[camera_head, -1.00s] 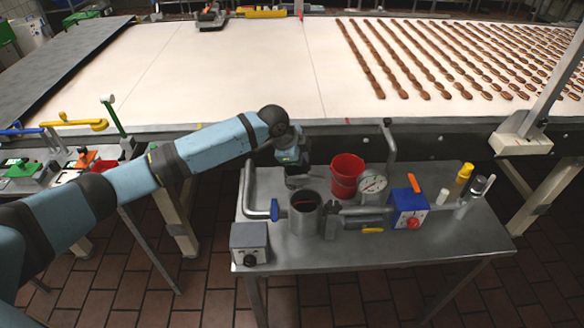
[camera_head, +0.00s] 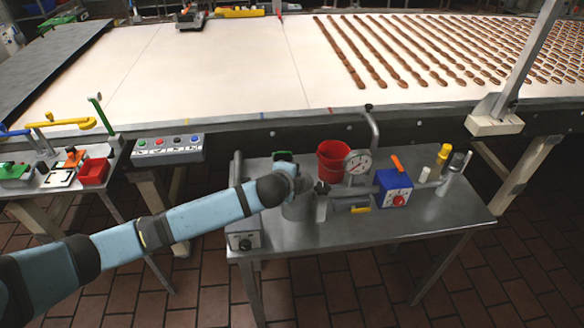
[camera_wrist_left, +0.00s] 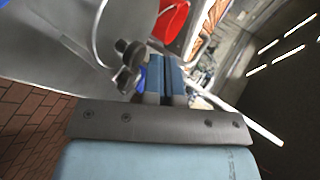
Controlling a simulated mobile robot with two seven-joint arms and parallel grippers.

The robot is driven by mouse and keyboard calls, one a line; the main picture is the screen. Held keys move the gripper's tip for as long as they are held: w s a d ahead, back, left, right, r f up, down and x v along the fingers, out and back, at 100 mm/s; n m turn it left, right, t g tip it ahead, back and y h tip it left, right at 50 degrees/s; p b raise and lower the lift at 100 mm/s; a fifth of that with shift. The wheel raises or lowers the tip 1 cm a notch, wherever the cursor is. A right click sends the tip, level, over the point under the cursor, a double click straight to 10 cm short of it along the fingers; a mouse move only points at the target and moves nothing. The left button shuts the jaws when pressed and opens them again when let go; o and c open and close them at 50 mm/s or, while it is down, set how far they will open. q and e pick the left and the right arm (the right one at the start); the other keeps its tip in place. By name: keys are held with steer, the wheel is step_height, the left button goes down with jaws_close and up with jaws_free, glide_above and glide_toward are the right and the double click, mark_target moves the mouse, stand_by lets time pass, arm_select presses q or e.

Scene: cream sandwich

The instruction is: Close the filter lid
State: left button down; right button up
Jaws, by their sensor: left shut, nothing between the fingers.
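The filter is a grey metal cylinder (camera_head: 298,209) on the metal side table; my left wrist covers its top in the head view, so the lid's position cannot be told there. A dark knob (camera_head: 322,187) shows just right of my wrist. In the left wrist view a curved grey metal part (camera_wrist_left: 55,45) fills the upper left, with the dark lobed knob (camera_wrist_left: 129,66) beside my fingers. My left gripper (camera_wrist_left: 164,70) is shut and empty, close to the knob; contact cannot be told. Its fingers are hidden in the head view. My right gripper is not in view.
A red bucket (camera_head: 333,160), a pressure gauge (camera_head: 357,163) and a blue box (camera_head: 393,190) stand right of the filter. A grey box (camera_head: 243,235) is at the table's front left corner. Bent pipes rise at the table's back, before the conveyor (camera_head: 215,75).

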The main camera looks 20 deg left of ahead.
arm_select(q)
steer(key=shift+s+d+f, duration=0.2)
steer(key=shift+s+f, duration=0.2)
steer(key=shift+f, duration=0.35)
steer(key=shift+s+f, duration=0.1)
steer(key=shift+f, duration=0.1)
steer(key=shift+r+p, duration=0.1)
steer(key=shift+p, duration=0.2)
